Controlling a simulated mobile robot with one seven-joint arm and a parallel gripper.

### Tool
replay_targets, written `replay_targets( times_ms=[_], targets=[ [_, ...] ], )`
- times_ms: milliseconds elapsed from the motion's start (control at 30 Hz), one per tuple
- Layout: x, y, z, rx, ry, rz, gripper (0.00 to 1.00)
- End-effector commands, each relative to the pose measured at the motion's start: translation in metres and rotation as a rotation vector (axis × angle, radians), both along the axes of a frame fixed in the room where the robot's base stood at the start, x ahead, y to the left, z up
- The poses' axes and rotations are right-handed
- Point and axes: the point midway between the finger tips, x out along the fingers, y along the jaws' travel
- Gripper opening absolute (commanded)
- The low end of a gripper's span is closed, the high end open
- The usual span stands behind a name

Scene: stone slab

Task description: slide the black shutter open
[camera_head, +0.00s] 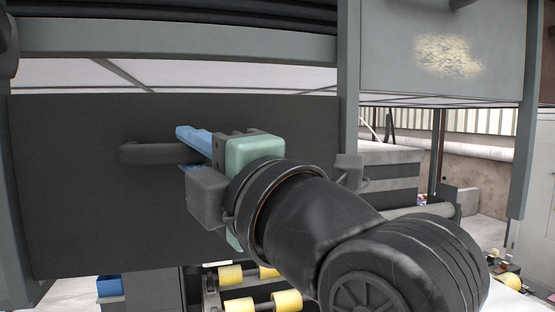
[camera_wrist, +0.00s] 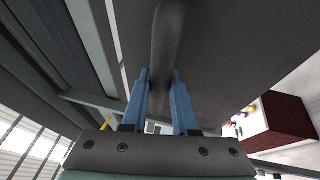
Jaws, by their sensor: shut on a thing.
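The black shutter (camera_head: 80,210) is a large dark flat panel filling the left half of the head view. A dark bar handle (camera_head: 150,153) lies horizontally on its face. My gripper (camera_head: 190,150), with blue fingers, reaches the right part of the handle. In the wrist view the handle (camera_wrist: 168,40) runs down between the two blue fingertips (camera_wrist: 158,78), which are shut on it. My wrist and arm hide the lower right part of the shutter.
A grey frame post (camera_head: 348,90) stands at the shutter's right edge, and a grey beam (camera_head: 180,42) runs above it. Yellow rollers (camera_head: 250,303) show below. A blue box (camera_head: 109,286) is at lower left. An opening lies right of the post.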

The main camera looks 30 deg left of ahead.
Motion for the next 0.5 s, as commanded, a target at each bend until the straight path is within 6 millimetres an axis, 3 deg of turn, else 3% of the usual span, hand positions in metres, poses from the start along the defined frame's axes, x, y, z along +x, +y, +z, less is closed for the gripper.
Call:
replay_targets(
  times_ms=[33, 500],
  targets=[
    [0.0, -0.001, 0.016, 0.004, -0.007, -0.002, 0.0],
    [-0.001, -0.001, 0.155, 0.006, -0.007, 0.0, 0.0]
  ],
)
